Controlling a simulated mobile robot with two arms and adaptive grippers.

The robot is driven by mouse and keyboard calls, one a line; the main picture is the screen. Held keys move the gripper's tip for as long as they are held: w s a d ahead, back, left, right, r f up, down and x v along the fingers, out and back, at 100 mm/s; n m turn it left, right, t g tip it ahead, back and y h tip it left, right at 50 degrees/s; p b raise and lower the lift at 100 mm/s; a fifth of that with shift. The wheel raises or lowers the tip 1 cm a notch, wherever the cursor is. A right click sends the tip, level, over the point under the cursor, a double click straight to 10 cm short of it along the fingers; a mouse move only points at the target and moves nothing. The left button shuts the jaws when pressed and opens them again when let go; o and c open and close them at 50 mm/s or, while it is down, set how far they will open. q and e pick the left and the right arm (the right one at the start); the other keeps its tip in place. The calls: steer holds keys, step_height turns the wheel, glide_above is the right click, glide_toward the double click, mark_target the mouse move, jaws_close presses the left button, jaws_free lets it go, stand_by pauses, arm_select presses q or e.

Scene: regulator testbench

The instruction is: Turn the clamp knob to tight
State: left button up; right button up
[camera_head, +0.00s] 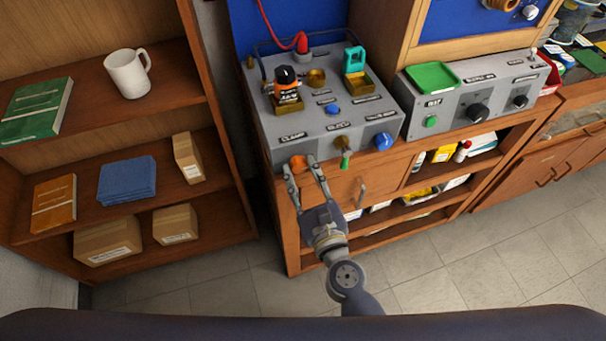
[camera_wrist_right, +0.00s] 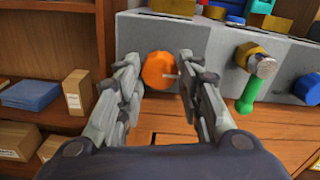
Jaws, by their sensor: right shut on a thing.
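The clamp knob (camera_head: 298,164) is orange and sits on the front face of the grey testbench (camera_head: 337,138), below the CLAMP label. In the right wrist view the orange knob (camera_wrist_right: 160,71) shows a pale mark on its right side. My right gripper (camera_head: 304,164) has its two fingers on either side of the knob, shut on it. In the right wrist view the fingertips (camera_wrist_right: 158,68) flank the knob left and right. My left gripper is in neither view.
Right of the knob are a brass valve with a green handle (camera_head: 345,160) and a blue knob (camera_head: 383,141). A second grey panel (camera_head: 455,112) with black knobs stands to the right. A wooden shelf (camera_head: 225,160) with boxes stands to the left.

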steer(key=shift+f, duration=0.1)
steer(key=o, duration=1.1)
steer(key=shift+c, duration=0.2)
steer(key=v, duration=1.2)
